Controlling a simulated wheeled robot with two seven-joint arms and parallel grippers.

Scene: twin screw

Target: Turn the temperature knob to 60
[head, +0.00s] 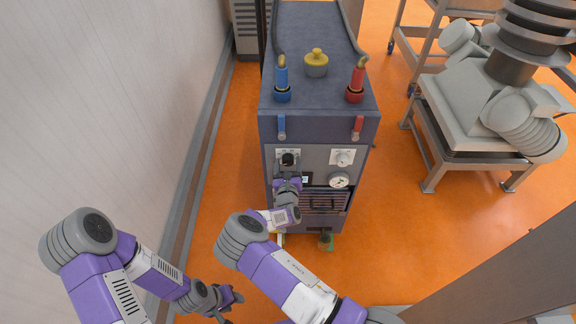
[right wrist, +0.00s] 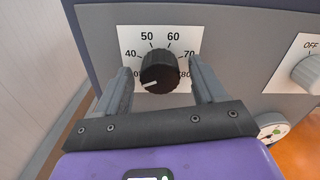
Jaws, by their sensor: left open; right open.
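The black temperature knob (right wrist: 159,72) sits on a white dial plate (right wrist: 135,38) marked 40, 50, 60, 70 and 80; a lower-left mark is partly hidden. Its white pointer line points left and slightly down, away from 60. My right gripper (right wrist: 160,78) is open, with one finger on each side of the knob and visible gaps between. In the head view the knob (head: 288,159) is at the upper left of the machine's front, with my right gripper (head: 288,177) just before it. My left gripper (head: 226,302) is open and empty, low over the floor.
A white OFF-marked knob (head: 344,158) and a round gauge (head: 339,180) are right of the dial. The machine (head: 318,125) has blue and red hose fittings on top. A wall (head: 120,100) stands left; a grey stand (head: 470,120) is at right.

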